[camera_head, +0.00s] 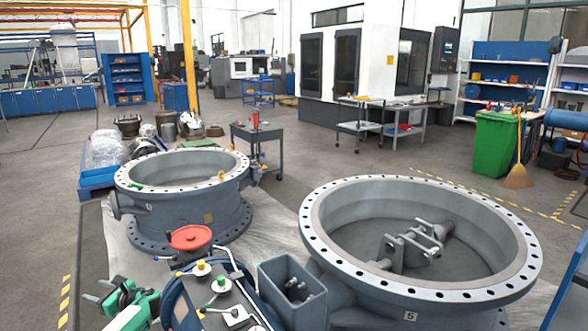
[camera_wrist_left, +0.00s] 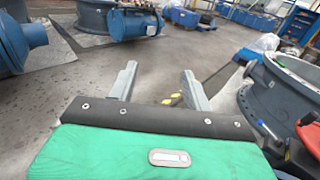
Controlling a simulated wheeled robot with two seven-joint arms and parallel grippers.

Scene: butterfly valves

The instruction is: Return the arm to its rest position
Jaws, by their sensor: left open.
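My left gripper (camera_head: 97,291), with a green body, is at the lower left of the head view, left of the tool stand and in front of the left valve body. In the left wrist view its two grey fingers (camera_wrist_left: 160,84) stand apart with nothing between them, over bare floor. My left arm's rest position is not marked in either view. My right gripper is not in view.
A grey valve body (camera_head: 178,210) stands behind the gripper, and a larger one (camera_head: 322,258) is at right. Between them are a red handwheel (camera_head: 191,238), lever valves and a grey bin (camera_head: 291,262). The wrist view shows a blue cylinder (camera_wrist_left: 135,22) and open floor.

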